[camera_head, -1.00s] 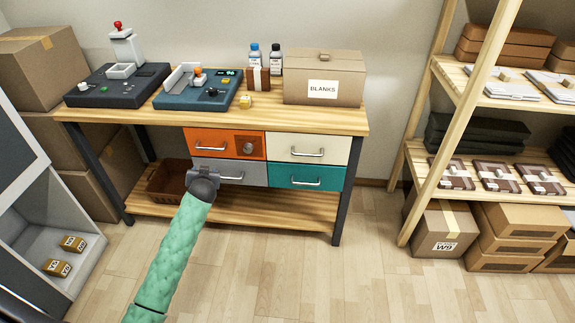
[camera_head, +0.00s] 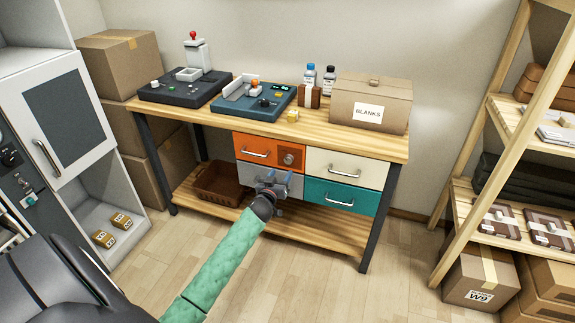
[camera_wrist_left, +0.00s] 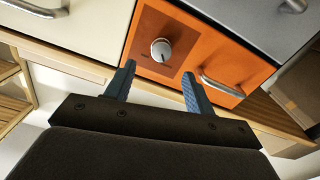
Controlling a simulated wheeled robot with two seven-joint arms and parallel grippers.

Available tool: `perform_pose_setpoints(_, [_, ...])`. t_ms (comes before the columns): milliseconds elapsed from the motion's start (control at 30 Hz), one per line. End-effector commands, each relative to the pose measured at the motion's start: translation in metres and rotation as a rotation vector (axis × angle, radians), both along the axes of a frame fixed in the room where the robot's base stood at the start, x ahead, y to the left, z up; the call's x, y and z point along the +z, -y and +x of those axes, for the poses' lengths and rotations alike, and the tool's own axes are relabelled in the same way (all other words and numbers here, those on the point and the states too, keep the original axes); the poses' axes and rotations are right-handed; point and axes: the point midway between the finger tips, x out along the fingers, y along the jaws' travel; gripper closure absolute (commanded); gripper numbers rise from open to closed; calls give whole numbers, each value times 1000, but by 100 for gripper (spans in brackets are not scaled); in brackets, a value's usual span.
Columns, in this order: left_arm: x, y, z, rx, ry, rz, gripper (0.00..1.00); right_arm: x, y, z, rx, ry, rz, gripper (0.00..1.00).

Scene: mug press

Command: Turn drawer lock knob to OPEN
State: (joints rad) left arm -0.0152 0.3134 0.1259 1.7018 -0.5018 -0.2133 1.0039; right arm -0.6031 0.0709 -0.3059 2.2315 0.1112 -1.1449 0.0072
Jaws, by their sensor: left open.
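The lock knob (camera_head: 288,159) is a small round grey knob on a darker patch at the right side of the orange drawer (camera_head: 248,141). In the left wrist view the knob (camera_wrist_left: 161,50) is pale with a dark pointer line, lying ahead of and between the two fingertips. My left gripper (camera_head: 274,179) is open and empty, in front of the drawers and just below the knob in the head view. The fingers (camera_wrist_left: 156,80) do not touch the knob. Any lettering beside the knob is too small to read. My right gripper is not in view.
The orange drawer's handle (camera_wrist_left: 222,86) is close beside one finger. Cream (camera_head: 330,164), teal (camera_head: 350,197) and grey drawers adjoin it under the wooden bench (camera_head: 365,143). A brown bin (camera_head: 219,184) sits on the lower shelf. Open floor lies in front.

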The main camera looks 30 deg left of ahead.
Motion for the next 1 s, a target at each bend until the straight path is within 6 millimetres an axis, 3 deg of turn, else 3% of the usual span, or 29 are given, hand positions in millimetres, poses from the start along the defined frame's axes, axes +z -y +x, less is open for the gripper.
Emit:
perform_pose_setpoints(533, [1, -16, 63, 2, 0, 0, 46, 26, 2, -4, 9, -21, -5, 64])
perform_pose_setpoints(1000, [0, -18, 73, 2, -2, 1, 46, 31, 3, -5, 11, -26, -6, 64])
